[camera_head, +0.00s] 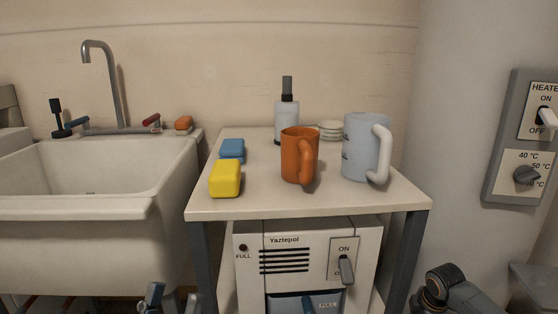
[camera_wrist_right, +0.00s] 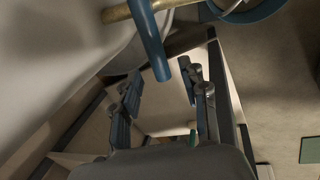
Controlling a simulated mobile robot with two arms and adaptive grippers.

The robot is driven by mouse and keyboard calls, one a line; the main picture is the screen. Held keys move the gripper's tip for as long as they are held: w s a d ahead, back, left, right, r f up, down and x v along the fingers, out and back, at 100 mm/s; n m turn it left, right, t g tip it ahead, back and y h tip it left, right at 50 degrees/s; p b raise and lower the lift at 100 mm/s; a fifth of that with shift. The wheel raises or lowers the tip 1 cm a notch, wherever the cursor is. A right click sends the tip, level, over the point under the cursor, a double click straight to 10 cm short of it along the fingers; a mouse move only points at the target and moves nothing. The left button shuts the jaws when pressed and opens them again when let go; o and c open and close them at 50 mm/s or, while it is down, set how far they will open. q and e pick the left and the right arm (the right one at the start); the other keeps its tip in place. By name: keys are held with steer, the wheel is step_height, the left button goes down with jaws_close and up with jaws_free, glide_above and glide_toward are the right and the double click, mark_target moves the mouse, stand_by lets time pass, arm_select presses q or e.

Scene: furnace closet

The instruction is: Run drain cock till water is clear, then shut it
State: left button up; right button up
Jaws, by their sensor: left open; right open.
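In the right wrist view, a brass-coloured pipe (camera_wrist_right: 116,13) with a blue bar-shaped handle (camera_wrist_right: 149,40) shows at the top; it looks like the drain cock, but I cannot be sure. The handle is beyond my right gripper (camera_wrist_right: 162,92), which is open and empty, its fingertips apart from it. No running water shows. In the head view, my left gripper (camera_head: 173,299) is at the bottom edge, open, below the sink's front, mostly cut off. My right gripper is outside the head view.
A sink (camera_head: 75,208) stands left. A small table (camera_head: 250,205) holds an orange mug (camera_head: 293,155), a pale jug (camera_head: 358,148), a bottle and sponges. Below is a white appliance (camera_head: 363,240). A heater panel (camera_head: 497,165) is on the right wall. A blue ring (camera_wrist_right: 268,12) shows top right.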

arm_select(q)
steer(key=shift+w+a+f+g+y+p, duration=0.3)
steer(key=shift+w+f+g+y+p, duration=0.85)
steer(key=shift+f+g, duration=2.2)
steer(key=shift+w+a+f+g+y+p, duration=0.25)
steer(key=shift+w+f+g+y+p, duration=1.35)
steer(key=shift+f, duration=2.95)
steer(key=shift+s+a+f+n+g+y+p, duration=0.4)
steer(key=shift+s+a+f+g+p, duration=1.15)
steer(key=shift+s+f+g, duration=2.15)
steer(key=shift+s+a+f+n+g+y+p, duration=0.1)
steer(key=shift+s+a+f+g+y+p, duration=0.45)
steer(key=shift+s+a+f+g+p, duration=2)
steer(key=s+d+f, duration=0.1)
steer(key=f, duration=0.6)
steer(key=s+d+f+g+p, duration=0.1)
steer(key=s+f, duration=0.1)
steer(key=f, duration=0.4)
steer(key=shift+s+d+f, duration=0.25)
steer(key=shift+f, duration=0.15)
arm_select(e)
steer(key=v, duration=1.1)
steer(key=shift+r, duration=0.15)
